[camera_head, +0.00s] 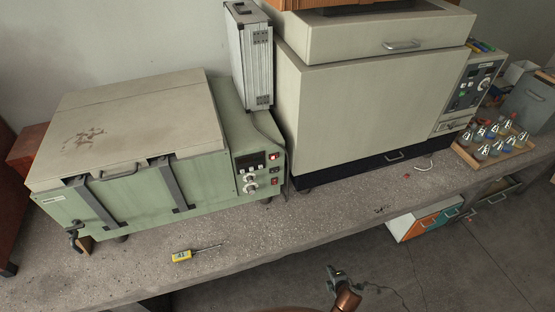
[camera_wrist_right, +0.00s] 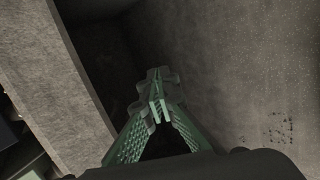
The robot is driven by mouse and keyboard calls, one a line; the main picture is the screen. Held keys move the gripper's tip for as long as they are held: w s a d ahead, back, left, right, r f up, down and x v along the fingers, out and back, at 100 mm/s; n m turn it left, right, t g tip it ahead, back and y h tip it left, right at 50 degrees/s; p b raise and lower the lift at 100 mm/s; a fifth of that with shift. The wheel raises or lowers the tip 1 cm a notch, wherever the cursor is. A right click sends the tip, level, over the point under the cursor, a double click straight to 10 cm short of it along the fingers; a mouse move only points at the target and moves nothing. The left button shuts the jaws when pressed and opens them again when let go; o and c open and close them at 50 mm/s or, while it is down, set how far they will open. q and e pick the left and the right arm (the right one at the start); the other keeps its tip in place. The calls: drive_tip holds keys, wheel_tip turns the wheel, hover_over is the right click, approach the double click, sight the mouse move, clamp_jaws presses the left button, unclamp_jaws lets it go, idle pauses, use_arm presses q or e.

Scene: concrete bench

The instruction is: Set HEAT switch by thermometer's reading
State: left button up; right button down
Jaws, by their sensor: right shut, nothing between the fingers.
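The yellow thermometer (camera_head: 182,256) with a thin metal probe lies on the bench in front of the green heating unit (camera_head: 215,160). Its reading is too small to make out. The unit's control panel (camera_head: 257,172) has a dark display, pale knobs, a lit red switch (camera_head: 273,156) at the upper right and another red part (camera_head: 266,201) lower down. I cannot read which switch is labelled HEAT. My right gripper (camera_head: 335,275) is in front of the bench edge, apart from the thermometer and panel. It is shut and empty in the right wrist view (camera_wrist_right: 156,82). My left gripper is out of view.
The concrete bench (camera_head: 300,225) is mostly clear at its front. A large beige oven (camera_head: 370,110) and an upright silver case (camera_head: 251,60) stand behind. A tray of small flasks (camera_head: 495,150) is at the right. An orange and white box (camera_head: 422,222) sits below the bench.

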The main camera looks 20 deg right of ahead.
sight(273, 159)
drive_tip(key=w+a+r+n+t, duration=0.1)
drive_tip(key=w+r+n, duration=0.1)
drive_tip(key=r, duration=0.4)
drive_tip(key=w+a+r+n+t+p, duration=0.1)
drive_tip(key=w+r+n, duration=0.1)
drive_tip(key=r, duration=0.4)
drive_tip(key=w+a+r+n+t+p, duration=0.1)
drive_tip(key=w+r, duration=0.3)
drive_tip(key=r, duration=0.2)
drive_tip(key=shift+w+r+n+t, duration=0.1)
drive_tip(key=shift+w+n+t, duration=0.2)
drive_tip(key=shift+n, duration=0.1)
use_arm(q)
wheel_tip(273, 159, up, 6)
drive_tip(key=p, duration=0.3)
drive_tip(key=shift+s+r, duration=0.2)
use_arm(e)
drive_tip(key=w+a+r+n+t+y, duration=0.1)
drive_tip(key=a+r+n, duration=0.3)
drive_tip(key=r, duration=0.6)
drive_tip(key=w+a+r+n+t+y, duration=0.1)
drive_tip(key=a+r+n+t+y, duration=0.1)
drive_tip(key=r+n, duration=0.4)
drive_tip(key=w+a+r+n+t+y, duration=0.1)
drive_tip(key=a+r+n, duration=0.4)
drive_tip(key=r, duration=0.9)
drive_tip(key=shift+w+a+r+t, duration=0.15)
drive_tip(key=shift+w+a+t, duration=0.3)
drive_tip(key=shift+a+t, duration=0.35)
